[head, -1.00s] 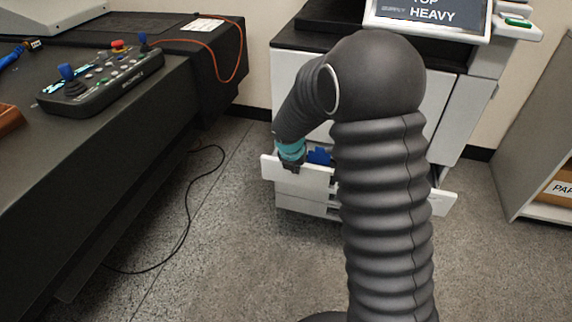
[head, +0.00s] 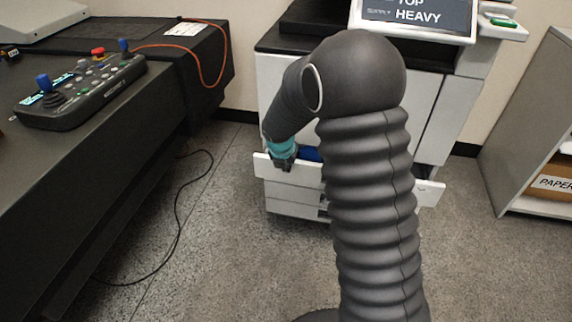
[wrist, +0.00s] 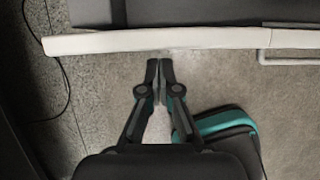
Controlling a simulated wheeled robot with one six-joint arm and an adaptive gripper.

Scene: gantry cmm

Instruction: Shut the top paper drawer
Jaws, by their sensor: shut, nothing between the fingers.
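The top paper drawer (head: 308,171) of the white copier stands pulled out, its white front jutting from the body and something blue showing inside. My arm hides the middle of this front. In the wrist view the drawer front (wrist: 200,40) is a pale strip across the top, with the dark drawer inside beyond it. My gripper (wrist: 159,65) is shut and empty, its fingertips just on the outer side of the strip; contact is not clear. In the head view my gripper (head: 283,167) is small, at the left part of the drawer front.
The copier (head: 440,115) has a screen (head: 420,18) on top and more drawer fronts (head: 292,193) below. A dark table with a control box (head: 80,90) stands at the left. A cable (head: 178,215) lies on the floor. A shelf with a paper box (head: 555,183) is at the right.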

